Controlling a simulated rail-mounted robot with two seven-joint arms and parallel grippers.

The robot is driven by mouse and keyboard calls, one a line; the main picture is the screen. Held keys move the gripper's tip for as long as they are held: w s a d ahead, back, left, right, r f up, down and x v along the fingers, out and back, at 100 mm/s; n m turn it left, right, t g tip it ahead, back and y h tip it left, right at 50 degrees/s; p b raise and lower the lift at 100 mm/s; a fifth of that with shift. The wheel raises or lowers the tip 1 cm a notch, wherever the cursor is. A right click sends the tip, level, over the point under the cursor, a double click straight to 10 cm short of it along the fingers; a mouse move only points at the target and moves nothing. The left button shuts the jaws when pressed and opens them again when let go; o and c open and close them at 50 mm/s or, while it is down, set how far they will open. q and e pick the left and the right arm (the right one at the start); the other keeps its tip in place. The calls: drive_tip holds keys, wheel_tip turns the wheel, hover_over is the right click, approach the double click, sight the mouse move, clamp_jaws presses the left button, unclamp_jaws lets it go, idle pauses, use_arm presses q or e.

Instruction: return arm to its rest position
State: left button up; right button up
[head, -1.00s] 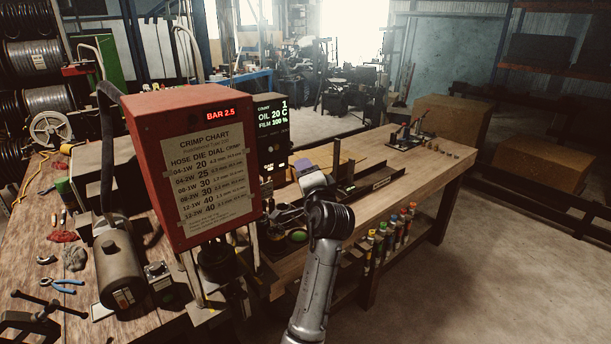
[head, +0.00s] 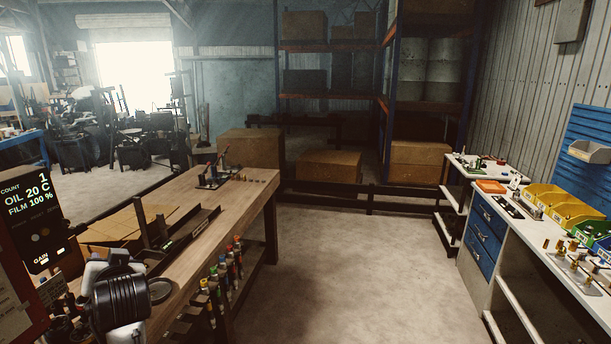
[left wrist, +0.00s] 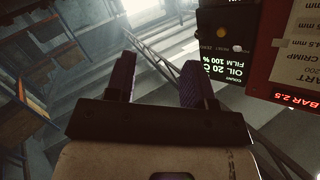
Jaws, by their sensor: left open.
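My left arm (head: 122,298) shows in the lower left of the head view, its black ribbed joint in front of the wooden bench (head: 225,188). A white part of it is just behind the joint; the fingers cannot be made out there. In the left wrist view my left gripper (left wrist: 158,78) is open, its two dark fingers well apart with nothing between them. The display box (left wrist: 224,55) and the red crimp-chart box (left wrist: 285,85) are upside down on the right of that view, beyond the fingers. My right gripper is in no view.
The display box (head: 30,210) stands close to the left of my arm in the head view. Colored markers (head: 222,275) line the bench's front side. A white workbench (head: 500,240) with yellow bins (head: 548,200) stands at the right. The floor (head: 345,260) between is clear.

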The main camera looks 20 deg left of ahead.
use_arm(q)
drive_tip(key=d+f+m+t+h, duration=0.25)
drive_tip(key=d+t+h, duration=0.35)
drive_tip(key=d, duration=0.7)
drive_tip(key=s+d+f+m+g+h, duration=0.1)
drive_tip(key=s+d+f+m+h, duration=0.2)
drive_tip(key=d+f, duration=0.35)
drive_tip(key=s+d+f+m+g+h, duration=0.1)
drive_tip(key=s+d+f+g+h, duration=0.15)
drive_tip(key=s+d+f, duration=0.4)
drive_tip(key=s+d+f+m+g+h, duration=0.25)
drive_tip(key=s+f+g, duration=0.55)
drive_tip(key=s+f, duration=1.6)
wheel_tip(320, 180, up, 20)
drive_tip(key=w+p, duration=0.1)
drive_tip(key=p, duration=1.8)
drive_tip(key=shift+w+d+f+n+t+p, duration=0.15)
drive_tip(key=shift+f+n+t+p, duration=0.15)
drive_tip(key=shift+n+t, duration=0.1)
